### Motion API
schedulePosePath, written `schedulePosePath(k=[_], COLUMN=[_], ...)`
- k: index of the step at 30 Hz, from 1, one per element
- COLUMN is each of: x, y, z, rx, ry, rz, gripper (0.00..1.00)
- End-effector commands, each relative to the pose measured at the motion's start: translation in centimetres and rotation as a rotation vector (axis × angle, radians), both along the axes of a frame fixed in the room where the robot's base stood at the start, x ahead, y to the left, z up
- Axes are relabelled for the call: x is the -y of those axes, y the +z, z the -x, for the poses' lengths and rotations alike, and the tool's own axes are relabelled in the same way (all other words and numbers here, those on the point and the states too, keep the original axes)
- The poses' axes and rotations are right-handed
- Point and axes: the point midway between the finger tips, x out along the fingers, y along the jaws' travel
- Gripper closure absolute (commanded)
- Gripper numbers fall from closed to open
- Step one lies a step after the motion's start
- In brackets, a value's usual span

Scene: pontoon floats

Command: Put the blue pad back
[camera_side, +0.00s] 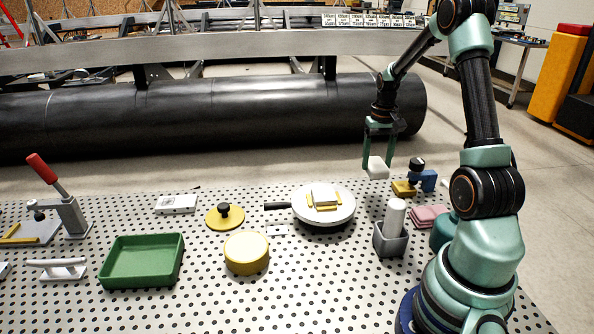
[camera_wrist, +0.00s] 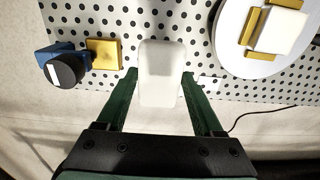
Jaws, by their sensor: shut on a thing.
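My gripper (camera_side: 379,160) is shut on a white block (camera_side: 377,168) and holds it in the air above the back right of the perforated table. In the wrist view the white block (camera_wrist: 160,75) sits between the two green fingers of my gripper (camera_wrist: 159,82). I see no clearly blue pad. A small stack of pink pads (camera_side: 429,216) lies at the right, partly behind my arm. A blue block (camera_side: 428,180) stands at the back right beside a yellow block (camera_side: 403,188) and a black knob. The blue block also shows in the wrist view (camera_wrist: 48,54).
A round white plate (camera_side: 338,215) carries a white block between yellow bars. A grey holder (camera_side: 390,240) has a white cylinder upright in it. A yellow round tub (camera_side: 246,254), a yellow knobbed disc (camera_side: 217,222) and a green tray (camera_side: 142,281) stand further left.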

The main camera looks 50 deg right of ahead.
Motion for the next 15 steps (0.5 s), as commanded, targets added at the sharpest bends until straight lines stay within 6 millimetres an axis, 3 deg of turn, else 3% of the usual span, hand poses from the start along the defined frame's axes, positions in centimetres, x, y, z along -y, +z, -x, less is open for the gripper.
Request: schedulePosePath(k=[4,15], x=[-0.1,-0.1], y=[-2.9,-6.0], z=[0.1,0.0], rx=[-0.003,-0.002], ry=[0.001,0.001], rz=[-0.003,-0.002], gripper=[0.76,0.76])
